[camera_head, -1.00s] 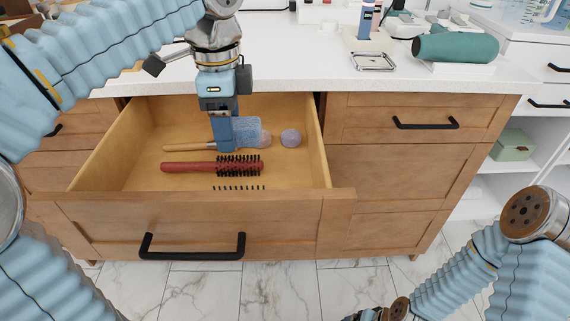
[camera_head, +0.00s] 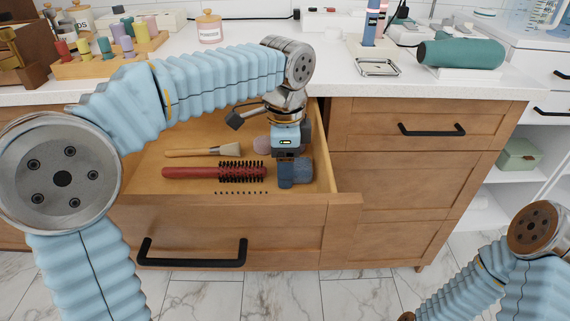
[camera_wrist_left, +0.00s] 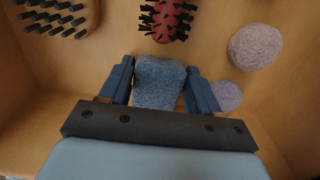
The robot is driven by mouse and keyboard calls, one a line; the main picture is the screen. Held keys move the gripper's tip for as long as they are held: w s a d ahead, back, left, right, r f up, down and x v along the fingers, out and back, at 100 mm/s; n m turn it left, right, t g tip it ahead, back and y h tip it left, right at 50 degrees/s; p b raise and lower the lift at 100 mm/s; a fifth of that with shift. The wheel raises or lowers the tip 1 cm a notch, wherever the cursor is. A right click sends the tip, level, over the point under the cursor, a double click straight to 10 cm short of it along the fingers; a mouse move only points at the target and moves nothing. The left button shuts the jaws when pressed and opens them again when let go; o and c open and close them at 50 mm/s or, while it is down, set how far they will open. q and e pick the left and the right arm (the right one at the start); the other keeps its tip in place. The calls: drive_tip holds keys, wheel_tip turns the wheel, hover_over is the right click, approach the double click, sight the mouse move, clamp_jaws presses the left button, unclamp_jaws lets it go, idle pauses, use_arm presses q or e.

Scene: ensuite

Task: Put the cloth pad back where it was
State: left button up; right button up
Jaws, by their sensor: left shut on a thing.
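The cloth pad (camera_head: 303,173) is blue-grey with a rough, speckled surface. My left gripper (camera_head: 293,174) is shut on it at the right side of the open drawer (camera_head: 150,215). In the left wrist view the pad (camera_wrist_left: 159,84) sits between the two dark blue fingers of the gripper (camera_wrist_left: 160,78). I cannot tell whether the pad touches the drawer floor. My right gripper is not in view; only part of my right arm shows at the lower right.
In the drawer lie a red round brush (camera_head: 210,173), a wooden-handled brush (camera_head: 203,152), a row of dark bristles (camera_head: 241,193) and round pinkish-grey things, one (camera_wrist_left: 255,47) clear in the wrist view. The drawer's right wall (camera_head: 322,165) is close to the gripper. The counter (camera_head: 330,72) overhangs the drawer's back.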

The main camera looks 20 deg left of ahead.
use_arm(q)
drive_tip(key=o, duration=1.1)
wheel_tip(320, 180, up, 12)
drive_tip(key=p, duration=0.3)
drive_tip(key=shift+s+r, duration=0.1)
